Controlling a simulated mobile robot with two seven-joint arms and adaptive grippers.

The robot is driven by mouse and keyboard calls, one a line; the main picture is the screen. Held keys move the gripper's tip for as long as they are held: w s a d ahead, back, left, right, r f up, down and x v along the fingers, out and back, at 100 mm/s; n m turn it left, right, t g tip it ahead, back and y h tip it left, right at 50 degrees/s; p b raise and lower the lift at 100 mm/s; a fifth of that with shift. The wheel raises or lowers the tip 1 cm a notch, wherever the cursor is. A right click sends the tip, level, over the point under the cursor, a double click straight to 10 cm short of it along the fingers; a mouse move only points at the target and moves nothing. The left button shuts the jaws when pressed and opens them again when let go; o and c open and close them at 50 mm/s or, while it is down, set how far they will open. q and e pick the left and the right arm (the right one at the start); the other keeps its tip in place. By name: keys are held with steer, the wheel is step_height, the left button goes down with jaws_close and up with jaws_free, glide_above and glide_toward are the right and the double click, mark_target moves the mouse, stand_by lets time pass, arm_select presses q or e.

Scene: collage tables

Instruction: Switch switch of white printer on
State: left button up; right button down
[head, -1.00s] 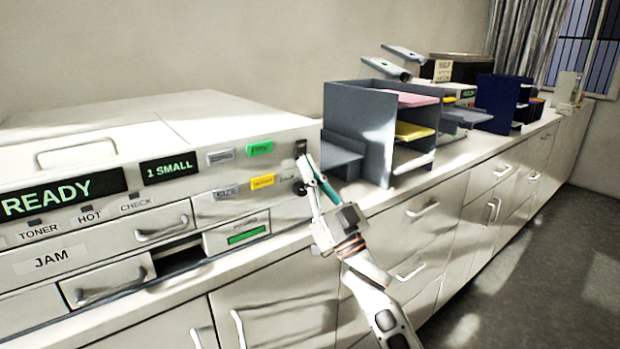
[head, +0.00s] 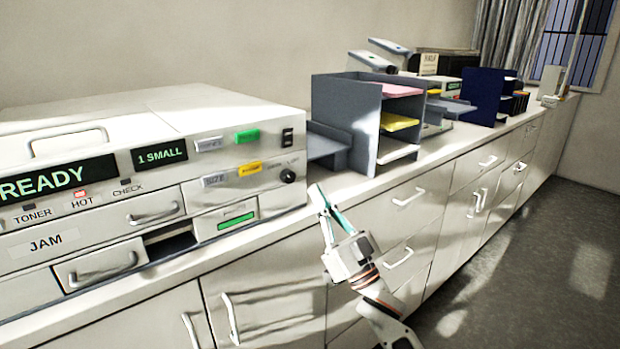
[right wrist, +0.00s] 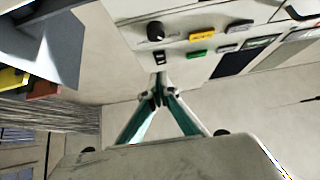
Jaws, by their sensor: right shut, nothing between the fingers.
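The white printer (head: 150,150) stands on the counter at the left of the head view. Its display reads READY, and a small red light (head: 82,193) glows above HOT. Its black rocker switch (head: 287,137) is at the upper right of the front, above a round black knob (head: 288,176). The switch also shows in the right wrist view (right wrist: 160,58); which way it is rocked I cannot tell. My right gripper (head: 319,192) is shut and empty. Its tips are in front of the printer's right end, below and apart from the switch. My left gripper is out of view.
A grey paper organizer (head: 345,110) with pink and yellow sheets stands right of the printer. A dark blue organizer (head: 487,95) is farther along the counter. Cabinets with handles (head: 407,197) run below the counter edge. The floor (head: 540,250) at the right is clear.

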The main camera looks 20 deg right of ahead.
steer(key=shift+v, duration=1.2)
steer(key=shift+w+f, duration=0.1)
steer(key=shift+f, duration=0.05)
steer(key=s+f+m+g+h, duration=0.1)
steer(key=s+f+g+h, duration=0.3)
steer(key=f, duration=1)
steer(key=s+f+g+h, duration=0.25)
steer(key=s+f, duration=0.25)
steer(key=f, duration=1)
steer(key=s+a+f+n+g, duration=0.1)
steer(key=s+f+g, duration=0.6)
steer(key=s+f, duration=1)
steer(key=shift+s+a+g, duration=0.35)
steer(key=shift+s+a, duration=0.35)
steer(key=shift+s, duration=0.35)
steer(key=shift+d, duration=0.1)
